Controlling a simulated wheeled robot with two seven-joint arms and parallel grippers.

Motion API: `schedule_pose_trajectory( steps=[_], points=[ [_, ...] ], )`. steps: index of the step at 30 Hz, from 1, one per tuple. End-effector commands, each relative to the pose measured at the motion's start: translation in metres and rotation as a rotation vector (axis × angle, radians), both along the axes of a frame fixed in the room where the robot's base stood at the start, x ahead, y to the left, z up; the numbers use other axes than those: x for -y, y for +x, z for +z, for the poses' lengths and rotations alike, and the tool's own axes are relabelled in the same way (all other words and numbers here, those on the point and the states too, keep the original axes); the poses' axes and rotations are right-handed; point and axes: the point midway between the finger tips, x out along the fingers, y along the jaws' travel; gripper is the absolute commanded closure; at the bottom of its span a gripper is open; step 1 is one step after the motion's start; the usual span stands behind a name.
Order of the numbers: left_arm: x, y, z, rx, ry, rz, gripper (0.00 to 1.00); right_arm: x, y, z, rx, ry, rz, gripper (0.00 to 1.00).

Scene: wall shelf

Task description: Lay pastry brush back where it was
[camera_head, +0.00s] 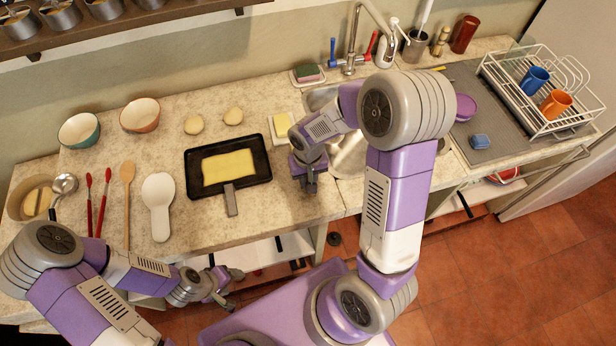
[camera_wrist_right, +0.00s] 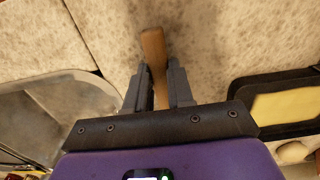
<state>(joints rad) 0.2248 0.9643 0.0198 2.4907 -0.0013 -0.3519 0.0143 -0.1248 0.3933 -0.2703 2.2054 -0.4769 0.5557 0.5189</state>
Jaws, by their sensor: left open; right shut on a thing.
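My right gripper (camera_head: 308,180) is over the counter between the dark baking tray and the sink. In the right wrist view it (camera_wrist_right: 158,85) is shut on the pastry brush (camera_wrist_right: 153,50), whose plain wooden handle sticks out between the fingers. The brush's other end is hidden, and I cannot make the brush out in the head view. I cannot tell whether the handle touches the counter (camera_wrist_right: 215,45). My left gripper (camera_head: 222,288) is open and empty, low in front of the counter's front edge.
The baking tray (camera_head: 259,177) holds a yellow pastry sheet (camera_head: 228,167), with a scraper (camera_head: 230,200) at its front. A butter dish (camera_head: 281,138) stands behind my right gripper. The sink (camera_head: 350,158) is just right. Two bowls, dough balls and utensils lie left.

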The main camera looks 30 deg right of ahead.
Motion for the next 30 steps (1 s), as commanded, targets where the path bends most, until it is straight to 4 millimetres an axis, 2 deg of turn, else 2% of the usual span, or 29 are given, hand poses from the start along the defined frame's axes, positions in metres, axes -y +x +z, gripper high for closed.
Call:
schedule_pose_trajectory(
  steps=[7, 8, 12, 13, 23, 28, 30],
  points=[
    [0.000, 0.000, -0.005, 0.000, 0.000, 0.000, 0.38, 0.000, 0.000, -0.005, 0.000, 0.000, 0.000, 1.00],
    [0.000, 0.000, -0.005, 0.000, 0.000, 0.000, 0.38, 0.000, 0.000, -0.005, 0.000, 0.000, 0.000, 0.76],
    [0.000, 0.000, -0.005, 0.000, 0.000, 0.000, 0.38, 0.000, 0.000, -0.005, 0.000, 0.000, 0.000, 0.55],
    [0.000, 0.000, -0.005, 0.000, 0.000, 0.000, 0.38, 0.000, 0.000, -0.005, 0.000, 0.000, 0.000, 0.52],
    [0.000, 0.000, -0.002, 0.000, 0.000, 0.000, 0.38, 0.000, 0.000, -0.002, 0.000, 0.000, 0.000, 0.52],
    [0.000, 0.000, 0.012, 0.000, 0.000, 0.000, 0.38, 0.000, 0.000, 0.014, 0.001, 0.001, 0.000, 0.52],
    [0.000, 0.000, 0.013, 0.000, 0.000, 0.000, 0.38, 0.000, 0.002, 0.030, 0.007, 0.000, 0.000, 0.52]
  ],
)
